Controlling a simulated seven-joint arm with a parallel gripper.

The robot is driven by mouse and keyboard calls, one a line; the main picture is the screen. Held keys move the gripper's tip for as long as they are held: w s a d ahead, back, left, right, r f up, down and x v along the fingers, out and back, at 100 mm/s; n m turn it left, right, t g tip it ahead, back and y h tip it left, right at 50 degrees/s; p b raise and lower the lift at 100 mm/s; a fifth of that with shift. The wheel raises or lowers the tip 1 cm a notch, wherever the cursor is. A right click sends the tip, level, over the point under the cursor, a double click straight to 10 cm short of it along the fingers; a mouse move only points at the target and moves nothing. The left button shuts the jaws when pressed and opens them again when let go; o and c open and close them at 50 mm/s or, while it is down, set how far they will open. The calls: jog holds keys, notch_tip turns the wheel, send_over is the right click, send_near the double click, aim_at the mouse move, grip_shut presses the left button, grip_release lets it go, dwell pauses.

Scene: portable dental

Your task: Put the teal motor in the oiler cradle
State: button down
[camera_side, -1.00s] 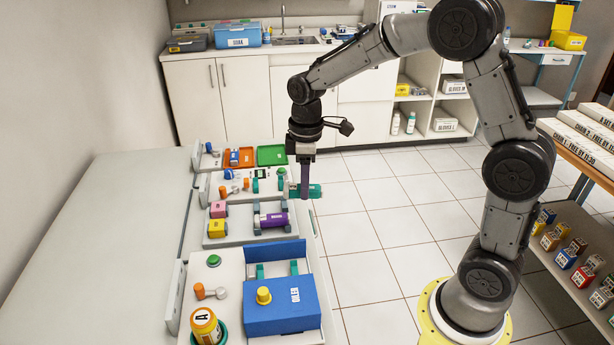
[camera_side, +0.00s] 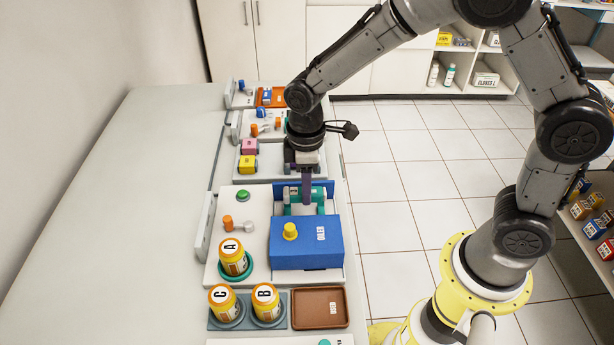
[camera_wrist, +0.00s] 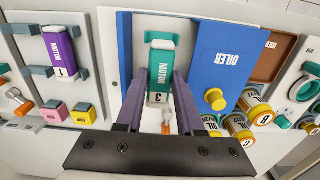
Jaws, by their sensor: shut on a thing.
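The teal motor (camera_wrist: 159,72), marked MOTOR 3, is between my gripper's two fingers (camera_wrist: 159,95) in the wrist view. My gripper (camera_side: 307,201) is shut on it. In the side view the teal motor (camera_side: 294,209) shows partly behind my fingers. It is at the oiler cradle, between the upright blue panel (camera_side: 280,192) and the blue OILER box (camera_side: 307,250). A teal cradle support (camera_wrist: 160,37) shows at the motor's far end in the wrist view. I cannot tell whether the motor rests on the cradle or hangs just above it.
The OILER box has a yellow knob (camera_side: 290,231) on top. Orange jars A (camera_side: 234,258), B (camera_side: 265,302) and C (camera_side: 224,304) and a brown tray (camera_side: 320,308) are in front. A purple motor (camera_wrist: 61,55) lies in another cradle. Pink (camera_side: 249,147) and yellow (camera_side: 247,164) blocks stand behind.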

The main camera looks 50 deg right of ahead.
jog(key=shift+f, duration=2.25)
jog(key=shift+c, duration=2.2)
grip_release()
jog(key=shift+f, duration=0.1)
